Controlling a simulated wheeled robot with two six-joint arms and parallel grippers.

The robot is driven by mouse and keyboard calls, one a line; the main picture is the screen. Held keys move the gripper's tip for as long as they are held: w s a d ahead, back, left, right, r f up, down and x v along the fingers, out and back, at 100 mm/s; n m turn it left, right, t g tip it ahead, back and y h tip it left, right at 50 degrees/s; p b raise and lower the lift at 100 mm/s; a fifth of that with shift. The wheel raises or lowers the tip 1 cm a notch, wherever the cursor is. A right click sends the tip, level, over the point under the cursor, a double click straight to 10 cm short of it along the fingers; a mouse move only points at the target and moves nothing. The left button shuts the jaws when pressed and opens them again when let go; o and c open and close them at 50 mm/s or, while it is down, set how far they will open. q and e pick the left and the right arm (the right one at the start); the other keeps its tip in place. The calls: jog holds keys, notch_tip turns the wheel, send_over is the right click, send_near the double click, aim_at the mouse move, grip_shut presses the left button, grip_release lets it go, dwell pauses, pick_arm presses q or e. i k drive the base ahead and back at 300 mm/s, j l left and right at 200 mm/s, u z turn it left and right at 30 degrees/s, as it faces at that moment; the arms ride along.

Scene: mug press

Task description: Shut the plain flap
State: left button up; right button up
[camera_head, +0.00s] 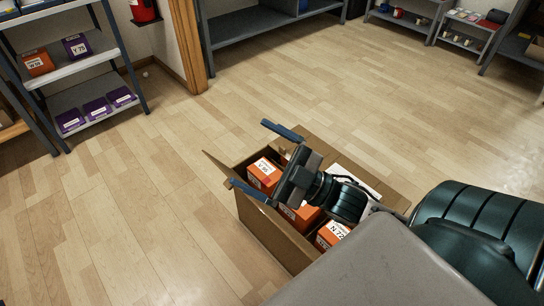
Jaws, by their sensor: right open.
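An open cardboard carton (268,228) stands on the floor with orange boxes (263,172) inside. One brown flap (222,168) stands up and leans outward at its left end; I see no label on it. More flap cardboard (392,192) shows along the far right side, with a pale patch (352,176) partly behind my arm. My right gripper (267,161) is over the carton, fingers wide apart with nothing between them. One blue finger is near the left flap, and I cannot tell if they touch. The wrist hides part of the carton. My left gripper is out of view.
A shelf rack (93,70) with orange and purple boxes stands at the upper left, beside a wooden post (188,45). Grey shelves (270,32) line the back. The wooden floor (140,215) left of and beyond the carton is clear.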

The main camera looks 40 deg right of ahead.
aim_at(291, 233)
jog(key=i+j+z, duration=0.1)
jog(key=z, duration=0.35)
jog(key=j+z, duration=0.25)
jog(key=z, duration=0.2)
jog(key=i, duration=0.05)
